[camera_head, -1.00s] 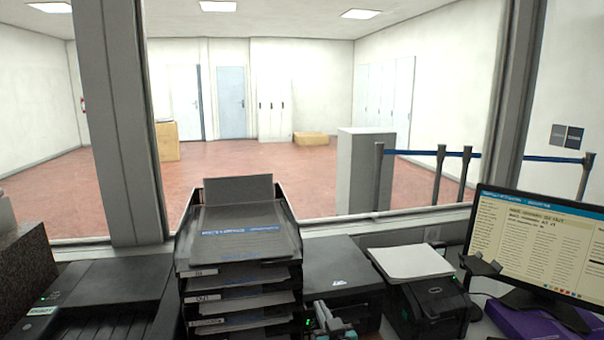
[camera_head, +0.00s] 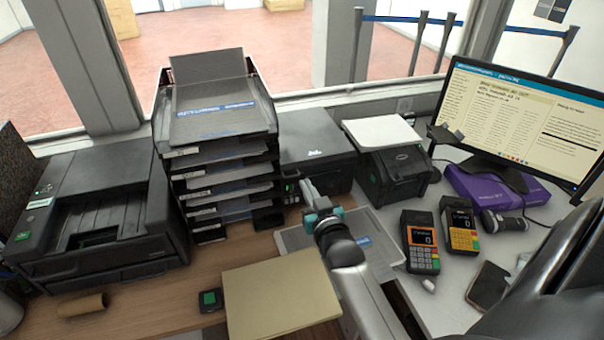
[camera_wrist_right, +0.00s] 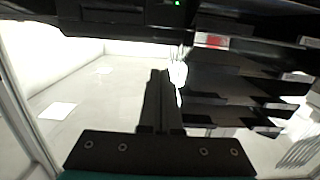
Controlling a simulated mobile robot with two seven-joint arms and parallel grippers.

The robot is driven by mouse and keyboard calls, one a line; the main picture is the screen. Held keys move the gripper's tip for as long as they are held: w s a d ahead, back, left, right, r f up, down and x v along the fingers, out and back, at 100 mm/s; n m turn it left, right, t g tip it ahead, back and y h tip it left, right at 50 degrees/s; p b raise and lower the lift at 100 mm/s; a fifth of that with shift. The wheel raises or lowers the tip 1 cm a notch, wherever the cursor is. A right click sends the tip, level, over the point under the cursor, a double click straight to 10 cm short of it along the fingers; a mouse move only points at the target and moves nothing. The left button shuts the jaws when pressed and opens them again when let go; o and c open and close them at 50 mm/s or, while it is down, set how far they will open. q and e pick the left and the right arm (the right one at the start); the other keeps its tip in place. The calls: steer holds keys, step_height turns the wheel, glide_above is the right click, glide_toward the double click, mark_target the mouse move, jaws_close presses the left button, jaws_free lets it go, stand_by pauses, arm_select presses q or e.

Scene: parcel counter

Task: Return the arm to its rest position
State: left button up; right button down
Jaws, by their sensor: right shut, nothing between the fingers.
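My right gripper (camera_head: 308,190) is shut and empty, with teal parts at its wrist. In the head view its arm comes up from the bottom, and the gripper is in front of the small black printer (camera_head: 318,150), just right of the stacked letter trays (camera_head: 222,150). It is over or near a pale tray (camera_head: 378,243) on the counter; its exact height is hard to tell. In the right wrist view its fingers (camera_wrist_right: 160,95) are together, with dark tray-like shelves (camera_wrist_right: 235,85) beside them on the right. My left gripper is not in view.
A large black printer (camera_head: 95,215) stands left. A tan folder (camera_head: 280,292) lies in front. Two card terminals (camera_head: 420,242), a label printer (camera_head: 395,172), a purple box (camera_head: 490,188) and a monitor (camera_head: 520,125) are right. A dark rounded shape fills the lower right corner.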

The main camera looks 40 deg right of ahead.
steer(key=shift+s+a+f, duration=0.15)
steer(key=shift+s+a, duration=0.15)
steer(key=shift+s, duration=0.5)
